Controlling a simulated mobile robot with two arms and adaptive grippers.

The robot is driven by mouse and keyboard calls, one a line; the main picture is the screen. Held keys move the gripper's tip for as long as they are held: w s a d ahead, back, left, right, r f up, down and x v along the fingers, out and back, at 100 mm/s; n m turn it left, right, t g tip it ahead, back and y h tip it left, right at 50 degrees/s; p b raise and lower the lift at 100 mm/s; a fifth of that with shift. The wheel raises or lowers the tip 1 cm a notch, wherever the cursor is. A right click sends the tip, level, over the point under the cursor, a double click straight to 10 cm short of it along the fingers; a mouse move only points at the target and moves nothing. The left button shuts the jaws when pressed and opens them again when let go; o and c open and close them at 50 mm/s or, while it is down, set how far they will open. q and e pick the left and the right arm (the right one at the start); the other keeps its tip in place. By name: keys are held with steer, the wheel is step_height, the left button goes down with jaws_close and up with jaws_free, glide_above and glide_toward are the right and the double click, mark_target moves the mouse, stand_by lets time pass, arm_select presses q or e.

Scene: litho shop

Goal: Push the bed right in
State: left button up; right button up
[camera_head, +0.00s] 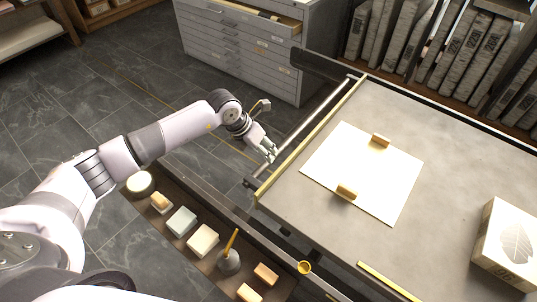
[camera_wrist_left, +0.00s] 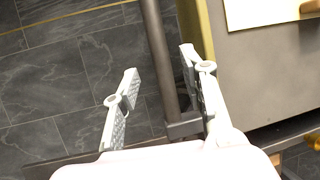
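The bed (camera_head: 450,140) is a flat grey slab with a brass-coloured strip along its left edge. A dark handle bar (camera_head: 310,120) runs parallel to that edge, a little apart from it. My left gripper (camera_head: 269,154) is at the near part of the bar. In the left wrist view, the bar (camera_wrist_left: 157,50) shows between the two spread fingers of the gripper (camera_wrist_left: 160,64), near its end bracket. I see no clear contact with the bar. My right gripper is out of view.
A white sheet (camera_head: 345,160) with two small wooden blocks lies on the bed. A box with a leaf print (camera_head: 508,240) sits at right. A tool ledge (camera_head: 190,250) with several blocks is in front. A grey drawer cabinet (camera_head: 240,50) stands behind, one drawer open.

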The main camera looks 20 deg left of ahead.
arm_select(q)
steer(key=shift+x, duration=2.3)
steer(key=shift+r, duration=0.1)
jaws_close()
